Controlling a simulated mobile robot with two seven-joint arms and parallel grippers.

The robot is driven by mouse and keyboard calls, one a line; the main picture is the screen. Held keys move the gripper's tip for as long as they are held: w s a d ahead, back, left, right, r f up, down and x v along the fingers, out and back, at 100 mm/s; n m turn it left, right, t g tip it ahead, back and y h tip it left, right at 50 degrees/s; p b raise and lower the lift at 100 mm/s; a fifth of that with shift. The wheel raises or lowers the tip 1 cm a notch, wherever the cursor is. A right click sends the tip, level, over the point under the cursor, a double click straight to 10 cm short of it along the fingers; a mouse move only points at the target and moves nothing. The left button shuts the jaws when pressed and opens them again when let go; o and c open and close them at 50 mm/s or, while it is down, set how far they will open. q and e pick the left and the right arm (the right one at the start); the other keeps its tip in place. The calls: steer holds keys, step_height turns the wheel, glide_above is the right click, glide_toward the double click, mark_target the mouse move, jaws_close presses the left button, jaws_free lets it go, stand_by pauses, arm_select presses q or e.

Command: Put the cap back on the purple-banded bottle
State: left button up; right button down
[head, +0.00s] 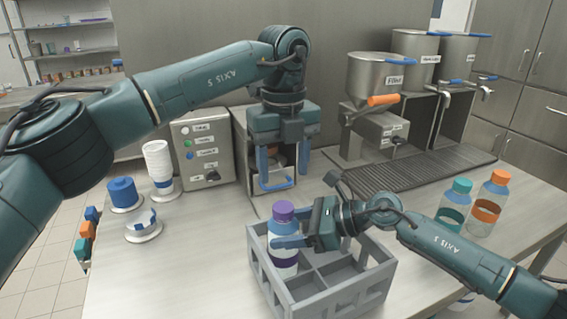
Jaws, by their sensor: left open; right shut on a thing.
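The purple-banded bottle (282,266) is upright at the rear left compartment of the grey crate (330,300). A purple cap (284,210) sits on top of its neck; I cannot tell how tightly. My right gripper (289,242) comes from the right and is shut on the bottle below the cap, its blue fingers across the upper body. My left gripper (284,170) points down, open and empty, above and behind the bottle, apart from the cap. The bottle's bottom is hidden by the crate wall.
A teal-banded bottle (455,205) and an orange-banded bottle (489,203) stand at right. A blue item on a white base (123,195), a round holder (143,228) and white cups (157,160) are at left. Metal dispensers (374,78) stand behind. The front left table is clear.

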mark_target(284, 206)
arm_select(q)
steer(key=shift+f, duration=0.1)
steer(key=shift+f, duration=3.95)
steer(key=shift+c, duration=0.2)
steer(key=c, duration=1)
steer(key=m, duration=0.9)
steer(key=shift+m, duration=0.3)
steer(key=m, duration=0.9)
steer(key=shift+m, duration=0.3)
steer(key=o, duration=1.2)
steer(key=shift+c, duration=0.2)
